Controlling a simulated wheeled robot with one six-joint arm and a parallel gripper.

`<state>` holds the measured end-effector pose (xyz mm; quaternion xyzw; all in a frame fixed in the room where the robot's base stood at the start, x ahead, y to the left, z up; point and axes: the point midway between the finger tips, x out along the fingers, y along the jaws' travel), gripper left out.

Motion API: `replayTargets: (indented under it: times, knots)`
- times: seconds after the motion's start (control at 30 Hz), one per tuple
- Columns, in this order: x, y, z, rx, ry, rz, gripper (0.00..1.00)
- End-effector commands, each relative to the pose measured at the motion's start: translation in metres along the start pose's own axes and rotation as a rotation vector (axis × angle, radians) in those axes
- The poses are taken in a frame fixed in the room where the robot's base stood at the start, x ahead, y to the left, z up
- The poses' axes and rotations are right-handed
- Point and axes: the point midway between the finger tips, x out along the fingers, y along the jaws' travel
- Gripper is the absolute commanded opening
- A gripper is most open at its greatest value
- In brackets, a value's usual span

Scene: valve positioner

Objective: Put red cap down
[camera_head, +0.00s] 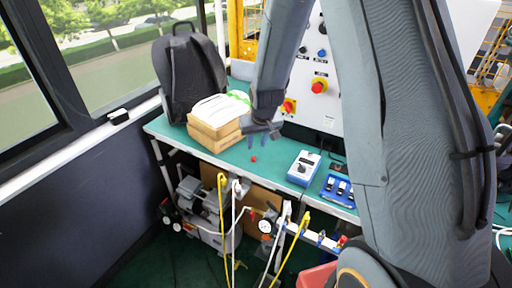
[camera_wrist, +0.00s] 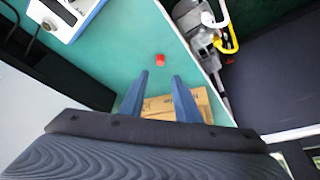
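The red cap (camera_head: 253,158) is a small red piece on the green tabletop (camera_head: 225,158), near its front edge. In the wrist view the cap (camera_wrist: 160,60) lies just beyond the fingertips, in line with the gap between them. My gripper (camera_head: 262,142) points down above the table, close to the cap. Its two blue fingers (camera_wrist: 161,75) are apart with nothing between their tips. The cap looks clear of both fingers.
Cardboard boxes (camera_head: 212,127) with a white item on top and a black backpack (camera_head: 190,68) stand left. A blue-white device (camera_head: 303,168) and a blue tray (camera_head: 338,190) sit right. A control panel (camera_head: 325,100) stands behind. Hoses hang below the front edge.

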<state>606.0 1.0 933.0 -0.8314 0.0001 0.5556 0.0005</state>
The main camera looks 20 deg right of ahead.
Motion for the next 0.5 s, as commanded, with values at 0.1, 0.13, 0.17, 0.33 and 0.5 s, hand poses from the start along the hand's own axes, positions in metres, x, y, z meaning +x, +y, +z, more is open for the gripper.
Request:
replayTargets:
  times: [0.1,0.13,0.17,0.33,0.5]
  knots:
    - [-0.011,0.0,-0.001,0.0,0.001,0.0,0.29]
    - [-0.013,0.0,-0.001,0.0,0.001,0.0,0.29]
    - [-0.015,0.0,-0.001,0.0,0.002,0.0,0.29]
    - [-0.025,0.0,0.003,0.0,-0.005,0.0,0.29]
    - [-0.06,-0.001,0.028,0.0,-0.039,-0.001,0.29]
